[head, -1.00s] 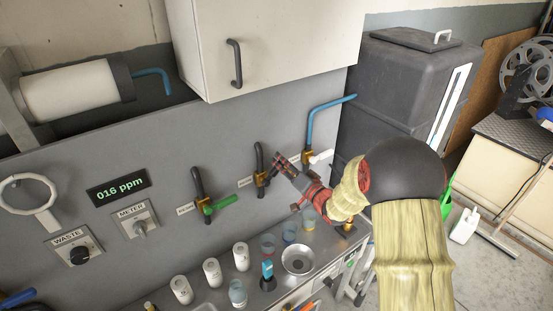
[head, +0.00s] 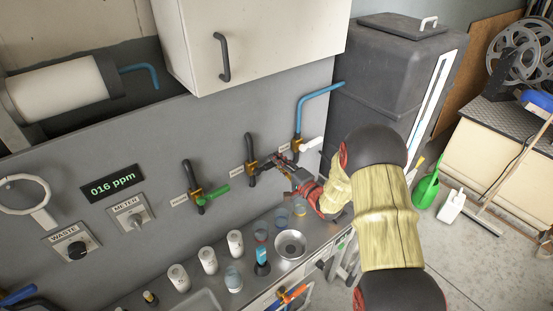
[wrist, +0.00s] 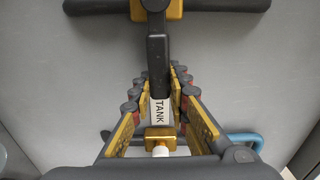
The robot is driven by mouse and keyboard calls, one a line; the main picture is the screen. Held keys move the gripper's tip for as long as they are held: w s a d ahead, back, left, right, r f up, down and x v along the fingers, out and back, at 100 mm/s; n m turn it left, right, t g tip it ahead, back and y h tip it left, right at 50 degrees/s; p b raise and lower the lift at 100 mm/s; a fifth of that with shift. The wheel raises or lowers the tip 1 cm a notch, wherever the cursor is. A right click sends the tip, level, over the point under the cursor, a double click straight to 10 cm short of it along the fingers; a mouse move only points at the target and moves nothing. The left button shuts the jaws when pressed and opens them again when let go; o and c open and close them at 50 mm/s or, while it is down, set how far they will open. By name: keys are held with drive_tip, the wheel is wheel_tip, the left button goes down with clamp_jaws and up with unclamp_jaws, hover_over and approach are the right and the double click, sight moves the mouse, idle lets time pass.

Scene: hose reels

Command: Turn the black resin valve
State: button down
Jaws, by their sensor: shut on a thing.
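The black resin valve (head: 252,167) is the middle of three valves on the grey wall panel, with a brass body on a black pipe. Its black lever (wrist: 157,62) runs down the middle of the wrist view from the brass body at the top. My gripper (head: 278,162) is at the right of this valve in the head view. In the wrist view my gripper (wrist: 157,88) has a finger on each side of the lever and is shut on its end. The fingers hide part of the lever in the head view.
A green-handled valve (head: 215,196) is to the left and a white-handled valve (head: 311,144) to the right, close to my gripper. Below, the counter holds white canisters (head: 207,260), cups and a metal bowl (head: 290,245). A cabinet (head: 255,40) hangs above.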

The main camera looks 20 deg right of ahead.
drive_tip(key=shift+f, duration=0.25)
idle(0.3)
drive_tip(key=c, duration=1.7)
unclamp_jaws()
drive_tip(key=v, duration=1.2)
